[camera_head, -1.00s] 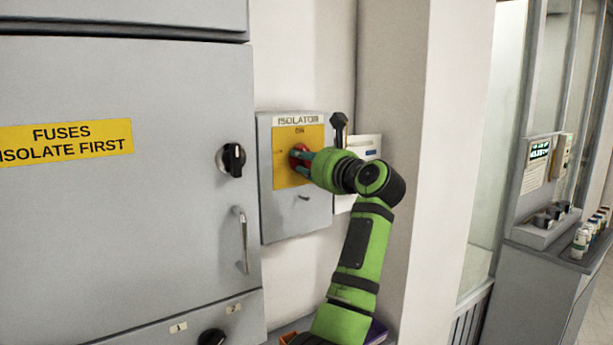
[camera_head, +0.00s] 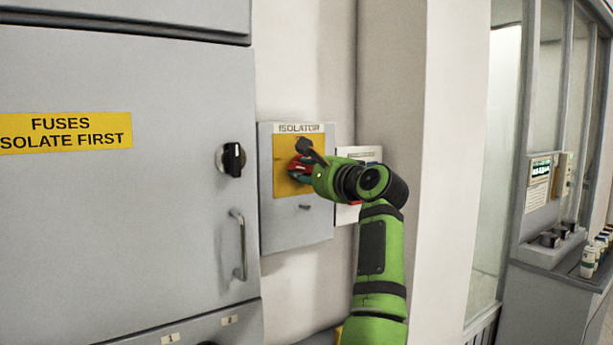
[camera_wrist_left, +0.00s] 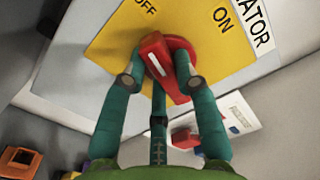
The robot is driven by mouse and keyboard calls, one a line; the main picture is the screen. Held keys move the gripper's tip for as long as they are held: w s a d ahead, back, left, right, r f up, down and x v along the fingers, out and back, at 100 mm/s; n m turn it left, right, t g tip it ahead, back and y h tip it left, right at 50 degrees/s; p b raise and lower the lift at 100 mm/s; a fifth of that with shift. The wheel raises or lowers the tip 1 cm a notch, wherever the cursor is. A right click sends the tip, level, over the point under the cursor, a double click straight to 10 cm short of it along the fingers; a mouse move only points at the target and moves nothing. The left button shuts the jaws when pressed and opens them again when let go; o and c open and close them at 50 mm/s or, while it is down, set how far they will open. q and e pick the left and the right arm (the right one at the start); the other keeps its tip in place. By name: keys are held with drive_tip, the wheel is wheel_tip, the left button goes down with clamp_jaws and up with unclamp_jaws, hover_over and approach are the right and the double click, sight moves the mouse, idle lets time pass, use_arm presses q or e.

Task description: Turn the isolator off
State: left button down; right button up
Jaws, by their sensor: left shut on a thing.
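The isolator is a grey wall box (camera_head: 290,225) with a yellow plate (camera_head: 281,181) and a red rotary handle (camera_head: 297,170). My left gripper (camera_head: 307,172) is at the handle, which it partly hides in the head view. In the left wrist view, its teal fingers are shut around the red handle (camera_wrist_left: 165,62), one on each side and a third below. The handle's white mark slants up toward the OFF lettering (camera_wrist_left: 146,8). The ON lettering (camera_wrist_left: 222,18) is to its right. My right gripper is not in view.
A grey cabinet (camera_head: 120,230) with a yellow warning label, black knob (camera_head: 231,159) and handle (camera_head: 239,245) stands left of the isolator. A white notice (camera_head: 352,212) is partly hidden behind my left gripper. A wall corner (camera_head: 392,90) is close on the right.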

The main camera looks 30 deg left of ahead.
use_arm(q)
drive_tip(key=shift+f+n, duration=0.1)
drive_tip(key=shift+n, duration=1.4)
drive_tip(key=c, duration=0.9)
unclamp_jaws()
drive_tip(key=shift+c, duration=0.2)
drive_tip(key=v, duration=1.2)
drive_tip(key=shift+w, duration=0.15)
